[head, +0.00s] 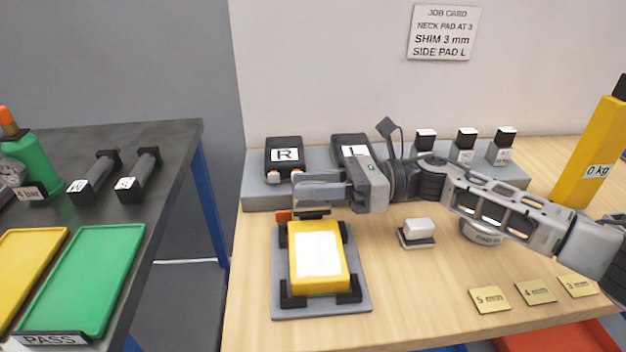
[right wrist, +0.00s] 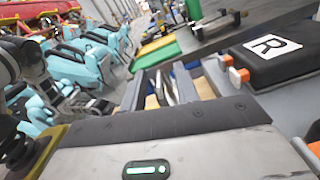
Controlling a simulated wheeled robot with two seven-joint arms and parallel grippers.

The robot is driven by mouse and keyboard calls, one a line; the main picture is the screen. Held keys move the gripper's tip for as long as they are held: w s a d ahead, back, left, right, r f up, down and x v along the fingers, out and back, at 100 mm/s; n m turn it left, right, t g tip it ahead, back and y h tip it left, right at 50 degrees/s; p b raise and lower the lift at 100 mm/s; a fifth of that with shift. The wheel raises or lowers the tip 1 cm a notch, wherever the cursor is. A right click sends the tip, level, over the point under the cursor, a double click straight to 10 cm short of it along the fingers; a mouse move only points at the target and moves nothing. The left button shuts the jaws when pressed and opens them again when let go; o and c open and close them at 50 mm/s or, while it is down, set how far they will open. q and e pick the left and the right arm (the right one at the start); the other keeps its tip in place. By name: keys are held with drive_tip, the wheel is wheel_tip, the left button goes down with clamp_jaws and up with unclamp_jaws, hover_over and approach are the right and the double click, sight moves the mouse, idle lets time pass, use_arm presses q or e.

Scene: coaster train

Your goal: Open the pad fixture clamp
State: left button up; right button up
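The pad fixture (head: 364,298) is a grey plate on the wooden table in the head view. A yellow block (head: 339,283) with a white top sits on it between black corner brackets. An orange clamp tip (head: 283,215) shows at its back left, and the rest of the clamp is partly hidden behind my right gripper. My right gripper (head: 298,184) lies sideways just behind and above the block, fingers pointing left. A gap shows between its fingers, with nothing seen in it. Contact with the clamp cannot be told. My left gripper is not in view.
Black pads marked R (head: 285,154) and L (head: 352,143) rest on the grey rack behind. A small white-topped block (head: 418,228) stands right of the fixture. Brass shim plates (head: 490,299) lie at front right. A dark table with green tray (head: 85,275) stands left, across a gap.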

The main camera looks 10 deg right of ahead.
clamp_jaws()
drive_tip(key=shift+w, duration=0.1)
drive_tip(key=m, duration=0.1)
drive_tip(key=w+m+b, duration=0.1)
drive_tip(key=m, duration=0.1)
drive_tip(key=shift+r, duration=0.3)
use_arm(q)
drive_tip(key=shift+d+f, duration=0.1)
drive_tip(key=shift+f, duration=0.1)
use_arm(e)
drive_tip(key=shift+w+r+m, duration=0.1)
drive_tip(key=shift+w+m, duration=0.3)
drive_tip(key=shift+m, duration=0.6)
drive_tip(key=shift+w+r+m, duration=0.1)
drive_tip(key=shift+w+m, duration=0.25)
drive_tip(key=shift+m, duration=0.65)
